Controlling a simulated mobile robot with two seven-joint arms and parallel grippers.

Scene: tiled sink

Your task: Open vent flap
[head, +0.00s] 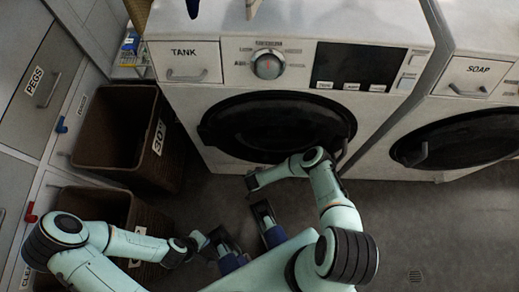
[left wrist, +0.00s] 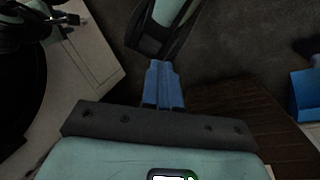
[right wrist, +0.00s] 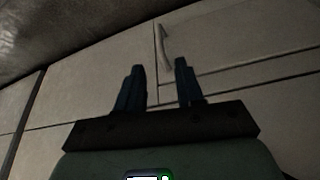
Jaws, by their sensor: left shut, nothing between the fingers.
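I cannot make out a vent flap in any view. In the head view my left gripper (head: 203,240) is low, beside the front basket; its blue fingers (left wrist: 163,85) are together and empty in the left wrist view. My right arm reaches toward the foot of the washing machine (head: 225,110), and its end is near the floor below the round door. In the right wrist view the fingers of my right gripper (right wrist: 158,85) are apart with nothing between them. Beyond them are pale panels (right wrist: 95,85) with a bar handle (right wrist: 163,45).
Brown laundry baskets (head: 100,135) stand on the left, by drawers (head: 35,80) with a red hook (head: 30,217) and a blue hook (head: 61,125). A second machine (head: 470,60) stands on the right.

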